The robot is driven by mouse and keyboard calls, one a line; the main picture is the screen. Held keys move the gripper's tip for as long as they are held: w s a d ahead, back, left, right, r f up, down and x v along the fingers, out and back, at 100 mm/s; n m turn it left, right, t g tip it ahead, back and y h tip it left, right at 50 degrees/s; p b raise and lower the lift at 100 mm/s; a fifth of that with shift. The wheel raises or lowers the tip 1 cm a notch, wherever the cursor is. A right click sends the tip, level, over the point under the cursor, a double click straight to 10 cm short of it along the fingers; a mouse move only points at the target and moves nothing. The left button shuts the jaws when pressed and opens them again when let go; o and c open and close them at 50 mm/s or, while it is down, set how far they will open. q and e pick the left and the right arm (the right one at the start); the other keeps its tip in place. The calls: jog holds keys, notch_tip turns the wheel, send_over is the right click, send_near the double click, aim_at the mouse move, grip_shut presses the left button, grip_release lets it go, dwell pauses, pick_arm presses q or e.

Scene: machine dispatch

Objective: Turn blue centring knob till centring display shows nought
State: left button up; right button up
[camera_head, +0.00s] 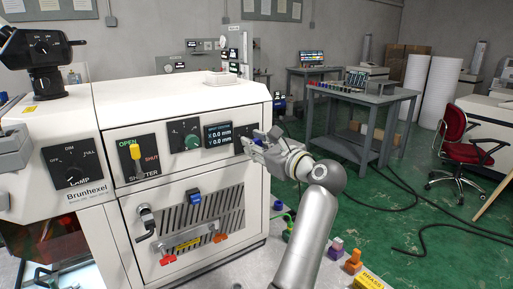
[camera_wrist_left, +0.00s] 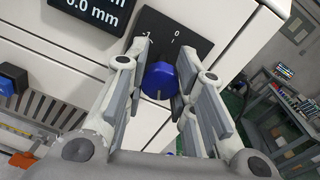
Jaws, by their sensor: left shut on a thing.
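The blue centring knob (camera_wrist_left: 160,80) sits on a black plate (camera_wrist_left: 172,38) with scale marks, a 0 among them, on the white machine's front. My left gripper (camera_wrist_left: 159,66) is shut on the knob, one finger on each side. The centring display (camera_head: 218,135) is left of the knob and appears to read X 0.0 mm and Y 0.0 mm. Its lower corner in the wrist view (camera_wrist_left: 92,10) shows 0.0 mm. My right gripper is not in view.
A green knob (camera_head: 192,142) and a yellow shutter lever (camera_head: 135,152) are further left on the panel. Below are a blue latch (camera_head: 194,197) and a vented door with a handle (camera_head: 146,222). A grey bench (camera_head: 375,98) and red chair (camera_head: 458,135) stand apart at right.

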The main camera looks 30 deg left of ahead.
pick_arm(q)
jog(key=o, duration=1.1)
jog(key=shift+c, duration=0.2)
jog(key=shift+r, duration=0.15)
notch_tip(320, 180, up, 10)
jog(key=shift+f, duration=0.15)
jog(key=shift+f, duration=0.1)
